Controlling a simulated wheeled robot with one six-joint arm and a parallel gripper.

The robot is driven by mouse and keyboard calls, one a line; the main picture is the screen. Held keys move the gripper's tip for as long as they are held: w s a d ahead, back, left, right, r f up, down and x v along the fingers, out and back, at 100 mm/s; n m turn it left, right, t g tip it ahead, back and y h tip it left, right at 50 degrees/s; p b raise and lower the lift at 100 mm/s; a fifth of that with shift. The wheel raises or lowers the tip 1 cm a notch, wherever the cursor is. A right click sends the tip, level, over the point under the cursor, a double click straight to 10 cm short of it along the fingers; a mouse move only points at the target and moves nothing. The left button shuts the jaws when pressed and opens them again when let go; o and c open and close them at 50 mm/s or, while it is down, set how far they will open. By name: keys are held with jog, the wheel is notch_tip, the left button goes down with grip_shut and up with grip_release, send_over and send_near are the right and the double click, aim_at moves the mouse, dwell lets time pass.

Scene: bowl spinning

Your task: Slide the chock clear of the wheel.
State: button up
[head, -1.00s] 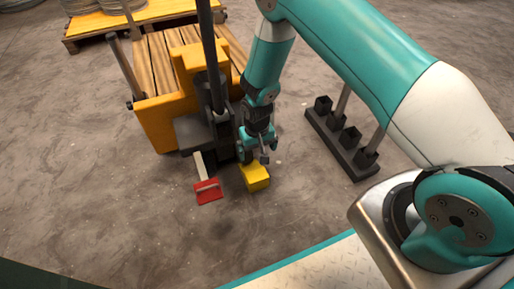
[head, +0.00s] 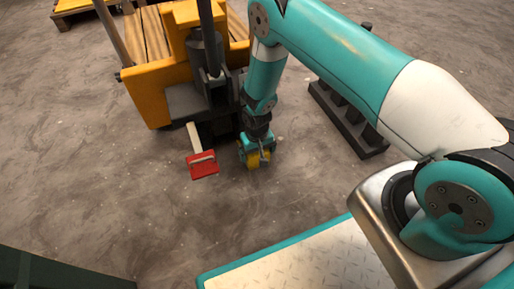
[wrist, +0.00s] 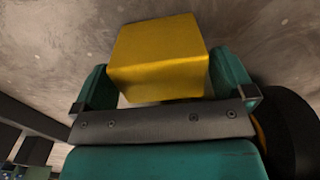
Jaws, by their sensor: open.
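The yellow chock (head: 253,161) is on the floor beside the yellow pallet truck (head: 146,92). My gripper (head: 257,154) is low over it and hides part of it. In the wrist view the chock (wrist: 158,55) is a yellow block between the two teal fingers of my gripper (wrist: 162,82). The fingers are apart, one on each side, with a visible gap at the left; contact at the right cannot be told. A dark round wheel (wrist: 288,125) shows at the lower right of the wrist view, partly hidden by my gripper.
A red pedal (head: 203,168) on a pale arm sticks out from the truck, left of my gripper. A dark rack with posts (head: 350,120) stands to the right. A dark green object (head: 60,272) is at the lower left. Bare floor lies in front of the chock.

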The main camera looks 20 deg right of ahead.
jog(key=shift+f, duration=0.3)
jog(key=shift+c, duration=0.5)
